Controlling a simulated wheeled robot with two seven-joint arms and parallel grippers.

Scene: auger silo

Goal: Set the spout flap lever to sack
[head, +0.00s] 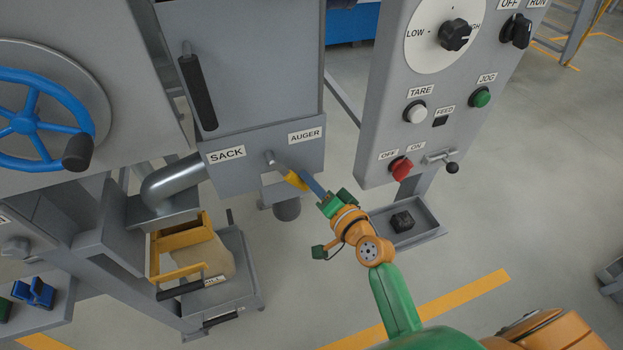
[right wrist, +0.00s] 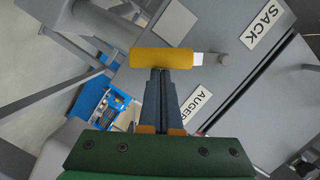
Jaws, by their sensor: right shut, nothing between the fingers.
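The spout flap lever has a yellow handle (head: 295,180) on a short grey pivot, on the grey panel between the SACK label (head: 226,154) and the AUGER label (head: 305,135). In the head view the handle points down and right from the pivot, on the AUGER side. My right gripper (head: 308,183) is shut and empty, its fingertips right at the handle. In the right wrist view the shut fingertips (right wrist: 162,70) meet the side of the yellow handle (right wrist: 150,58); whether they press on it I cannot tell. My left gripper is not in view.
A control box (head: 440,100) with knobs and buttons stands to the right, above a grey tray (head: 425,226) holding a dark block. A bent metal pipe (head: 172,182) and a yellow-framed sack holder (head: 182,237) are at left. A blue handwheel (head: 27,122) is at far left.

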